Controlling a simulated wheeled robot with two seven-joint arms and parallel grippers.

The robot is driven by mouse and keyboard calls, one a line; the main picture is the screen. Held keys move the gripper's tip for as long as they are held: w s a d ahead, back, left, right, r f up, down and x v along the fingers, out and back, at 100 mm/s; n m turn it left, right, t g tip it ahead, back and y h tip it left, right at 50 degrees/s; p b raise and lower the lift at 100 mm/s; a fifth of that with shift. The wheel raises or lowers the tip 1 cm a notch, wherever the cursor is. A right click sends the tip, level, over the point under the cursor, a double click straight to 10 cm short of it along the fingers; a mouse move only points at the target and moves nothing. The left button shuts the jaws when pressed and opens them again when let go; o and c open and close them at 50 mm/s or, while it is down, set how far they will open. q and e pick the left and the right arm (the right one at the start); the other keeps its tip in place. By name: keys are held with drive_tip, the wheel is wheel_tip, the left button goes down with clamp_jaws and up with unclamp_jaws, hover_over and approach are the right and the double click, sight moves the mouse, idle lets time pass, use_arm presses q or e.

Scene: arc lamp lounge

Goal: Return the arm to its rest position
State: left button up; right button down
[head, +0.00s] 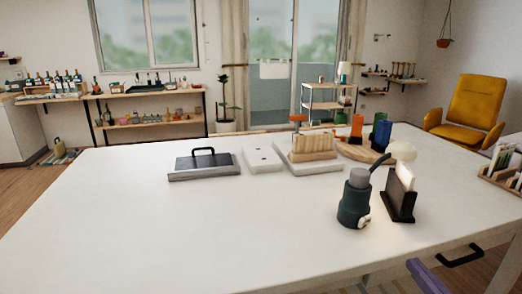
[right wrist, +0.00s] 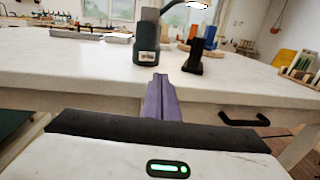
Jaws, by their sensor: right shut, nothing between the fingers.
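My right gripper (head: 427,276) shows at the bottom right of the head view, its purple fingers just in front of the table's near edge. In the right wrist view the fingers (right wrist: 160,92) are shut together with nothing between them, pointing toward the table front. The white table (head: 200,225) fills the middle of the head view. The rest of my right arm is out of the head view. My left gripper is in neither view.
A dark green lamp base (head: 354,200) and a black holder (head: 400,195) stand near the table's front right. A black drawer handle (head: 460,256) sticks out right of the gripper. Trays and blocks stand farther back; the front left tabletop is clear.

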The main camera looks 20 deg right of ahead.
drive_tip(key=s+a+f+m+g, duration=0.25)
drive_tip(key=a+f+m, duration=0.35)
drive_tip(key=f+m, duration=0.4)
drive_tip(key=s+a+f+m+g, duration=0.25)
drive_tip(key=a+f+m, duration=0.25)
drive_tip(key=f+m, duration=0.55)
drive_tip(key=s+a+f+m+g+y, duration=0.2)
drive_tip(key=s+a+f+m, duration=0.1)
drive_tip(key=a+m, duration=0.3)
drive_tip(key=s+a+f+m+g+y, duration=0.2)
drive_tip(key=a+f+m, duration=0.4)
drive_tip(key=a, duration=0.3)
drive_tip(key=shift+s+a+f+y, duration=0.25)
drive_tip(key=shift+s+a+y, duration=0.05)
drive_tip(key=shift+s, duration=0.45)
